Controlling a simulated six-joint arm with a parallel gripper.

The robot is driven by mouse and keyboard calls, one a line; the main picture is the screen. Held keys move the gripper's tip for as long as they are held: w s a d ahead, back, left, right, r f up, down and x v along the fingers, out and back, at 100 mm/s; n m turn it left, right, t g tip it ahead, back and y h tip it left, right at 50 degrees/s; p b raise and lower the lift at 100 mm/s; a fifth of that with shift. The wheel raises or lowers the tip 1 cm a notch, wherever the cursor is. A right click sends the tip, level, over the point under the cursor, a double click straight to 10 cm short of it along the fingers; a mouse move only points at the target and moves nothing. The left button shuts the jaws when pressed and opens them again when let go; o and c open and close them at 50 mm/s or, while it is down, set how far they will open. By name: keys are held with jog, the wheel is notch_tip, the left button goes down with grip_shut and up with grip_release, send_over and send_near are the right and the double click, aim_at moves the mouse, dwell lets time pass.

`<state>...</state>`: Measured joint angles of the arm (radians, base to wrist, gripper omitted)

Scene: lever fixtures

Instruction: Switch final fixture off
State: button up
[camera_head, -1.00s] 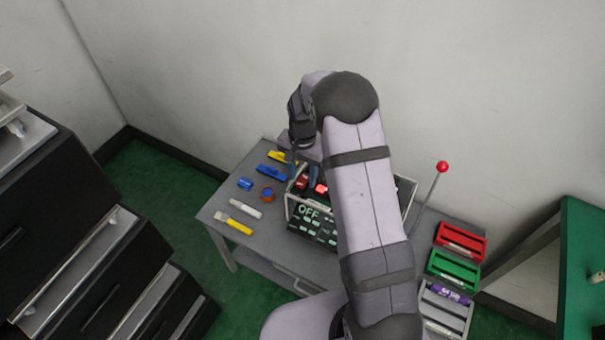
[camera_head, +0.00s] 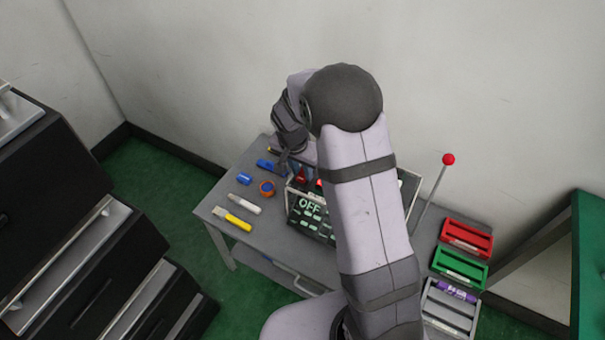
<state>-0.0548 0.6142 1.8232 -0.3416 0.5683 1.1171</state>
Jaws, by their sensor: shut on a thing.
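The lever fixture is a dark box (camera_head: 309,215) with a light frame and "OFF" in pale letters on its front, standing on the grey table. Red parts (camera_head: 301,176) show along its top, and my arm covers much of its middle and right. A separate lever with a red ball knob (camera_head: 448,159) on a thin rod leans up to the right. My gripper (camera_head: 284,164) is at the fixture's back left corner, close to the blue tool. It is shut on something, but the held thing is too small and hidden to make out.
On the table's left (camera_head: 215,206) lie a blue tool (camera_head: 266,166), a blue piece (camera_head: 244,179), an orange-blue ring (camera_head: 267,188), a white marker (camera_head: 244,204) and a yellow one (camera_head: 233,220). Red (camera_head: 468,237), green (camera_head: 459,267) and grey (camera_head: 450,305) trays stand right. A wall rises behind.

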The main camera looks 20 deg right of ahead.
dwell(0.3)
jog(key=o, duration=1.1)
jog(key=shift+c, duration=0.2)
jog(key=v, duration=0.7)
jog(key=shift+r+b, duration=0.2)
jog(key=shift+b, duration=0.15)
